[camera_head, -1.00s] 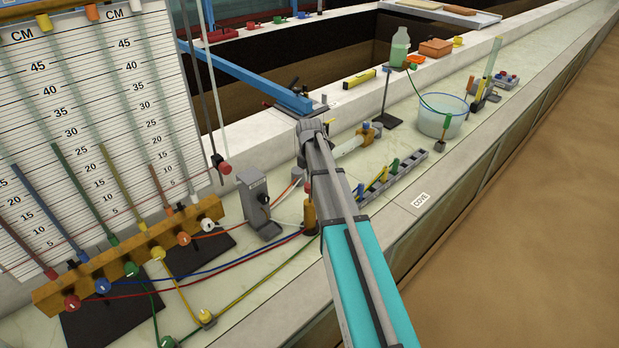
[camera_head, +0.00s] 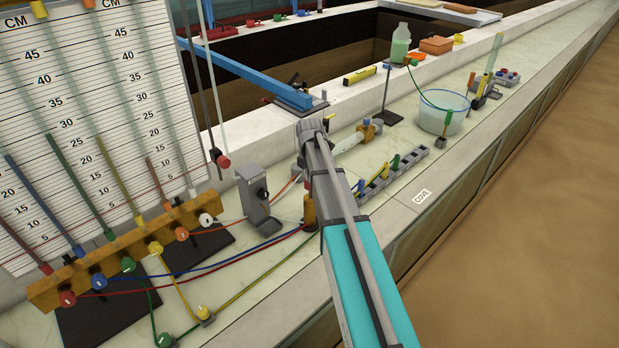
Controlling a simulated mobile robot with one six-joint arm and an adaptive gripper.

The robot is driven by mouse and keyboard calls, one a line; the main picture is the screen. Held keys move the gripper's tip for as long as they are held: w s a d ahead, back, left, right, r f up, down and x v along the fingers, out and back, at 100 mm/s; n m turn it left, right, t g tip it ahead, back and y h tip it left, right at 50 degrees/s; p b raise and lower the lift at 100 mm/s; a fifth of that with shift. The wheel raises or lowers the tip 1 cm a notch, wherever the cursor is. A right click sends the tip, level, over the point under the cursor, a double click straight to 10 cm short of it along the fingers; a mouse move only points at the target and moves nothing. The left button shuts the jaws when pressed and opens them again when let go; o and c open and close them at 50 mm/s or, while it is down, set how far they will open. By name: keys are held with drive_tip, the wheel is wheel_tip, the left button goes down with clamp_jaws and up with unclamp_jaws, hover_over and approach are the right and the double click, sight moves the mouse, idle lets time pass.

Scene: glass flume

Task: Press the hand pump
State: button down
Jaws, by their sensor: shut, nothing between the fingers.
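The hand pump appears to be the small brass cylinder with a dark red top (camera_head: 309,209) on the bench, right of the grey box. My arm covers part of it. My arm reaches in from the bottom right, with its grey wrist over the bench. Only a dark edge of my gripper (camera_head: 302,160) shows at the left side of the arm, above the pump. It is shut, with nothing visibly held. The fingertips are mostly hidden behind the arm, so I cannot tell whether they touch the pump.
A wooden manifold (camera_head: 130,256) with coloured knobs and hoses stands left, before a scale board (camera_head: 80,130). A grey box (camera_head: 254,200) stands close left of the pump. A grey rack (camera_head: 405,165), clear tub (camera_head: 442,114) and green bottle (camera_head: 400,45) lie right.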

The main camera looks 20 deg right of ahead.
drive_tip(key=shift+f+b, duration=1.95)
drive_tip(key=shift+f, duration=0.25)
drive_tip(key=shift+s, duration=0.15)
drive_tip(key=shift+r, duration=0.1)
drive_tip(key=shift+r, duration=0.1)
wheel_tip(320, 180, up, 14)
drive_tip(key=p, duration=1.4)
drive_tip(key=shift+d, duration=0.1)
idle(0.9)
